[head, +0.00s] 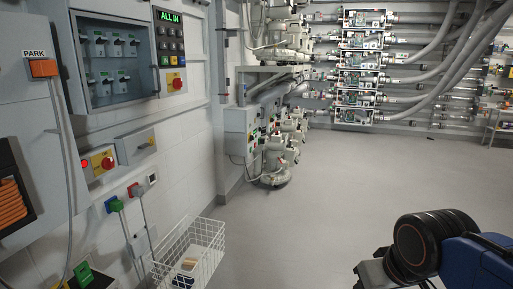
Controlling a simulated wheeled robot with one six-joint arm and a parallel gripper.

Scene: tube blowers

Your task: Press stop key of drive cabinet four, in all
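Along the wall in the head view stand several grey cabinets with small coloured keys beside the blowers. The nearest cabinet (236,122) has small green and red spots on its side. The others behind it partly hide one another. I cannot read any numbers, so I cannot tell which is drive cabinet four or make out its stop key. Part of my arm shows at the lower right, blue with a black round joint. My gripper's fingertips are not in view.
A white wire basket (190,250) juts from the wall. Pale blowers (275,165) stand low. The grey floor (330,190) is clear.

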